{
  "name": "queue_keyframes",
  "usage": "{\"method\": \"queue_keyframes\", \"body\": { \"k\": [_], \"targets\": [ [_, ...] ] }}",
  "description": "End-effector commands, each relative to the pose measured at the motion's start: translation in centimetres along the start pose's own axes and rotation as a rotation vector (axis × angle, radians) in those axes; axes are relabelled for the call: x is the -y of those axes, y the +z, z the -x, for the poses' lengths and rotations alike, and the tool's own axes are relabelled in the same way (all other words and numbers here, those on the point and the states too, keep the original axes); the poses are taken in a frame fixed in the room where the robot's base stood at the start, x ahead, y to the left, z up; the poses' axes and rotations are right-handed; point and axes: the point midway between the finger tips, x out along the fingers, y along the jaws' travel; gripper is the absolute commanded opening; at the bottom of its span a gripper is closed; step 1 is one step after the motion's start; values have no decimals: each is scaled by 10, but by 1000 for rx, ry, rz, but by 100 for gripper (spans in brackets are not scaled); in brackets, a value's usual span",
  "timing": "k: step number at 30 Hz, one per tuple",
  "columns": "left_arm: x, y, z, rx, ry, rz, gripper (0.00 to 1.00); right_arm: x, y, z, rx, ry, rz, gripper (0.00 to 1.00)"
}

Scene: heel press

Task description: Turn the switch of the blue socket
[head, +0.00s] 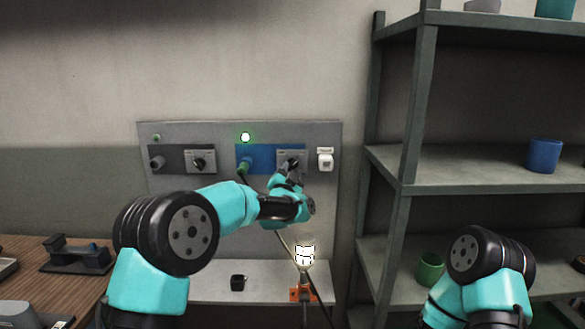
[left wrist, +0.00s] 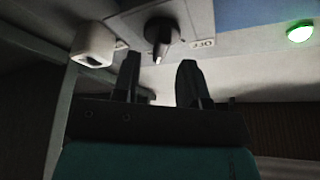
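My left gripper (left wrist: 160,72) is open and empty; I see no clear contact with the knob. My right gripper is hidden; only its arm shows at lower right.
A white box (head: 325,159) is right of the knob. A glowing bulb (head: 305,251) stands below. Shelves (head: 480,165) stand right.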

Motion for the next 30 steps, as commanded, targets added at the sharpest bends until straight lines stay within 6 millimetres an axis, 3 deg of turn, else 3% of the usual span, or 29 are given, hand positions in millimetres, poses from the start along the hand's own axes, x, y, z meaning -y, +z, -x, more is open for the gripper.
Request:
{"method": "queue_keyframes", "body": {
  "k": [9, 20, 30],
  "targets": [
    [0, 1, -27, 0, -1, -1, 39, 0, 0, 0, 0, 0, 0, 43],
    [0, 0, -31, 0, 0, -1, 39, 0, 0, 0, 0, 0, 0, 43],
    [0, 0, -30, 0, 0, 0, 8, 0, 0, 0, 0, 0, 0, 43]
  ]
}}
